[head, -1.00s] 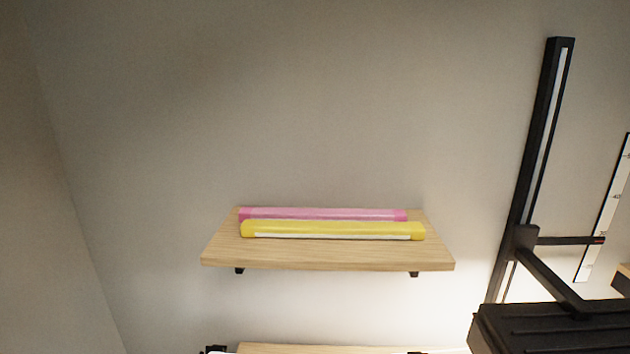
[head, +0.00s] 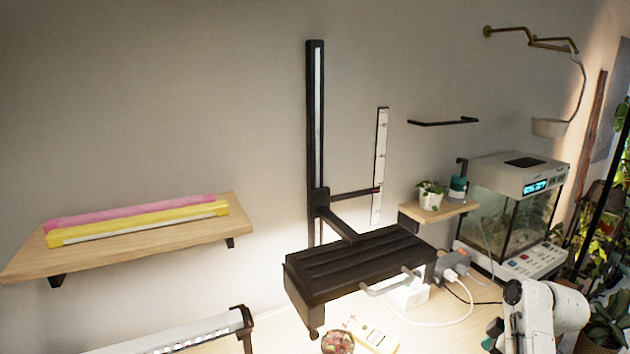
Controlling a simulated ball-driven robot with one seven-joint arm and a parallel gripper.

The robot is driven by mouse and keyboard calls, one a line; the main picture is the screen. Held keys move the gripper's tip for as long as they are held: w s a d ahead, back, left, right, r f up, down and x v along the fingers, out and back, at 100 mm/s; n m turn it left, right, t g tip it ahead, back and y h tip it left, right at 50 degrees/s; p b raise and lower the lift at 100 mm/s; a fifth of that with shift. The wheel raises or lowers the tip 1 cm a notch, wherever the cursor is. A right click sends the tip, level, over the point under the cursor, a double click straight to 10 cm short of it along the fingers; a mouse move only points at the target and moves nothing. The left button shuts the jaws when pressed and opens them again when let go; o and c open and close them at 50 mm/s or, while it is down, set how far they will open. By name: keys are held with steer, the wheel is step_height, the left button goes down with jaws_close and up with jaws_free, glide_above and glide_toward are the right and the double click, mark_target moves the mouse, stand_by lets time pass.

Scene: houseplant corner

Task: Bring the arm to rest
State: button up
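My arm (head: 545,312) shows at the lower right of the head view as white links with a dark joint, in front of the bench's right end. Its lower part runs out of the picture at the bottom edge. My gripper is not visible in this view, so its fingers and anything in them are hidden from me.
A wooden shelf (head: 150,236) with pink and yellow tubes hangs at left. A black lamp (head: 360,262) on a vertical rail juts out mid-picture. A glass tank (head: 515,205), small plant shelf (head: 440,211) and cables stand near my arm. A bowl (head: 338,343) sits below.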

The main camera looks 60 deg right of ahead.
steer(key=w+a+f, duration=0.3)
steer(key=w+a, duration=1.3)
steer(key=w, duration=0.3)
steer(key=w+a+n, duration=0.1)
steer(key=w+a, duration=0.2)
steer(key=a, duration=1.8)
steer(key=s+d+f+g+b, duration=0.1)
steer(key=s+f+g+b, duration=0.2)
steer(key=s+f+b, duration=0.7)
step_height(320, 180, down, 5)
steer(key=shift+s+d+f+g, duration=0.2)
steer(key=shift+s+d+g, duration=0.1)
steer(key=shift+s, duration=0.35)
